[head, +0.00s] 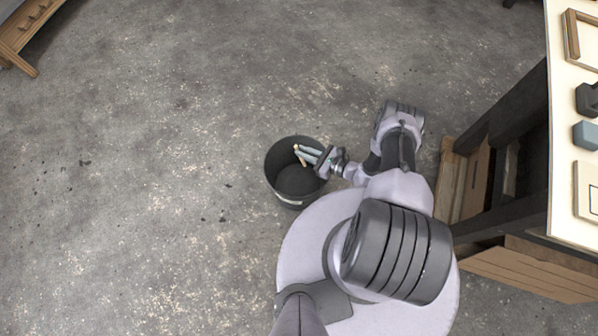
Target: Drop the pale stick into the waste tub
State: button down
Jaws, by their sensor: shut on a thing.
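The pale stick (301,156) is a short, light wood-coloured piece at the tips of my gripper. My gripper (303,153) is shut on it and holds it over the opening of the waste tub. The waste tub (275,172) is a dark grey round bin standing on the floor, just in front of my base. Its open top faces up, and its dark inside looks empty where I can see it. The right part of its rim is partly hidden by my gripper. The height of the stick above the rim is hard to tell.
A workbench (567,205) with a pale top and dark legs stands at the right, holding a wooden frame and dark blocks. Wooden crates (463,185) sit beneath it. A wooden piece of furniture (22,35) is at the top left. The concrete floor to the left is clear.

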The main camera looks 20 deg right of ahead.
jog(key=c, duration=1.4)
grip_release()
jog(key=shift+r, duration=0.1)
jog(key=shift+d, duration=0.1)
jog(key=p+v, duration=0.4)
jog(key=v, duration=1.3)
jog(key=shift+s+r+p, duration=0.1)
jog(key=shift+s+p, duration=0.1)
jog(key=shift+p, duration=0.15)
